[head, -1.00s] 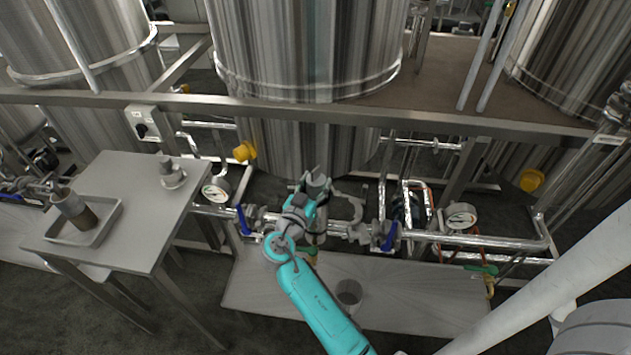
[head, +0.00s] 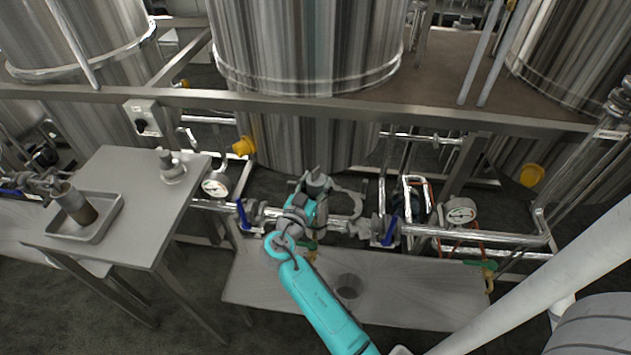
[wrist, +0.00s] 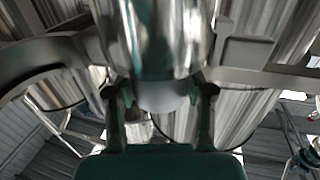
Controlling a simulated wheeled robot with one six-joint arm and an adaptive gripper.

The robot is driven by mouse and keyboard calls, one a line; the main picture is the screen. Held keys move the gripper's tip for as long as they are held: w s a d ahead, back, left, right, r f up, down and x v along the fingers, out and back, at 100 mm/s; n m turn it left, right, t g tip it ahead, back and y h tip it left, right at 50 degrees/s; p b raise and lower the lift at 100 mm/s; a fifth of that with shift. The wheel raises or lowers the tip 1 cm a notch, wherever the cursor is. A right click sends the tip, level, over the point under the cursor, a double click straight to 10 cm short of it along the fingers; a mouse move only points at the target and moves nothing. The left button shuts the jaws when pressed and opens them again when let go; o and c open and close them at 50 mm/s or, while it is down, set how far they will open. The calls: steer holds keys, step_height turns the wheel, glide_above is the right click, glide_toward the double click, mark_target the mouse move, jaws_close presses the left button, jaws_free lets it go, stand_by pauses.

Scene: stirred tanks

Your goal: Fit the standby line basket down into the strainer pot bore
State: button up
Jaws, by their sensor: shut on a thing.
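My gripper (head: 317,184) is at the pipe run below the central tank, beside a grey ring-shaped fitting (head: 352,206). In the wrist view my gripper (wrist: 160,104) has a finger on each side of a shiny metal cylinder (wrist: 158,45), apparently the basket, and is shut on it. The cylinder's pale end shows between the fingers. In the head view my wrist largely hides the held thing. I cannot clearly make out the strainer pot bore or whether the basket is in it. Another cylinder (head: 74,203), brownish with a grey top, leans in a tray (head: 113,214) on the left table.
Blue-handled valves (head: 390,232) and (head: 243,214) flank my gripper on the pipe. A grey cup-like thing (head: 348,287) is on the low bench (head: 420,295). A frame rail (head: 330,112) crosses above. The left table's front is clear.

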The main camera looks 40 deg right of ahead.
steer(key=shift+f, duration=1)
steer(key=o, duration=1.4)
steer(key=shift+f, duration=0.1)
steer(key=shift+f, duration=0.1)
steer(key=shift+a, duration=0.1)
steer(key=v, duration=1.2)
steer(key=shift+r, duration=0.2)
